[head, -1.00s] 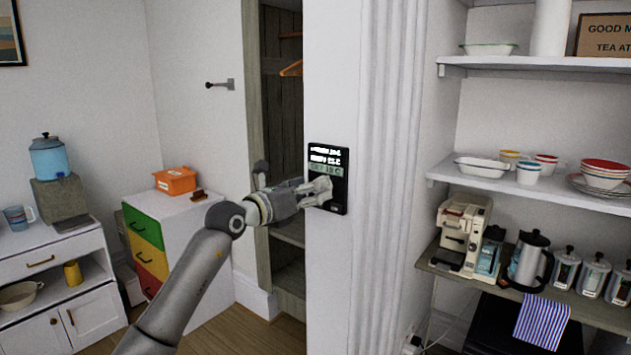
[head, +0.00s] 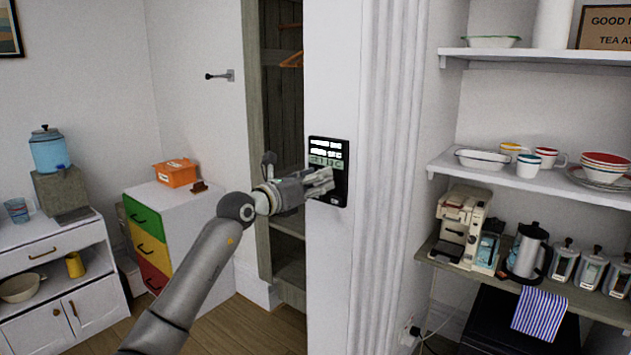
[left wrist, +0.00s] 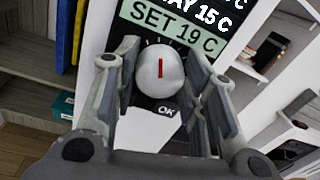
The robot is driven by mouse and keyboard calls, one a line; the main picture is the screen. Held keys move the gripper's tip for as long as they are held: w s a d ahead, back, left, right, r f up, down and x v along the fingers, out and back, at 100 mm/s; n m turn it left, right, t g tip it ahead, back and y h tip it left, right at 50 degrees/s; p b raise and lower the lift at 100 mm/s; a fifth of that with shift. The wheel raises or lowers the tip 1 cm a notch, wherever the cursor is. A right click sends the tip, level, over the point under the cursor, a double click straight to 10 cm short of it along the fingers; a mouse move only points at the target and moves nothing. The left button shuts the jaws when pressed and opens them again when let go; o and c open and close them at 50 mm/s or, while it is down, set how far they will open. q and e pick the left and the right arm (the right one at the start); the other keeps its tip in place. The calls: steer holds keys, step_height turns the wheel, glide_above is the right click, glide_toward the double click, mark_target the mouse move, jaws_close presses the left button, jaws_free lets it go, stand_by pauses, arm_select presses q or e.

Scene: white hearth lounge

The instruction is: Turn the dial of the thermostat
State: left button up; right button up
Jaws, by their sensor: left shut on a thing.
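The thermostat (head: 328,147) is a black wall panel with white text lines and a greenish display band, on the face of the white wall end. My left gripper (head: 320,182) reaches it from the left and covers much of its lower part. In the left wrist view the pale round dial (left wrist: 152,84) sits between the two fingers, which are shut on it. The dial's red mark points nearly straight up toward the display. The display band (left wrist: 170,30) reads SET 19 C. An OK label shows below the dial. My right gripper is not in view.
An open closet (head: 280,140) lies left of the wall end, with a wall hook (head: 220,75) beside it. A drawer unit (head: 165,230) with an orange box (head: 175,172) stands at left. Shelves (head: 500,175) with dishes and a coffee machine (head: 460,225) are at right.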

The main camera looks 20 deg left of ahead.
arm_select(q)
steer(key=shift+d+m+b, duration=0.15)
steer(key=shift+m+b, duration=3.15)
steer(key=shift+m, duration=1.2)
steer(key=o, duration=1)
steer(key=shift+s, duration=0.1)
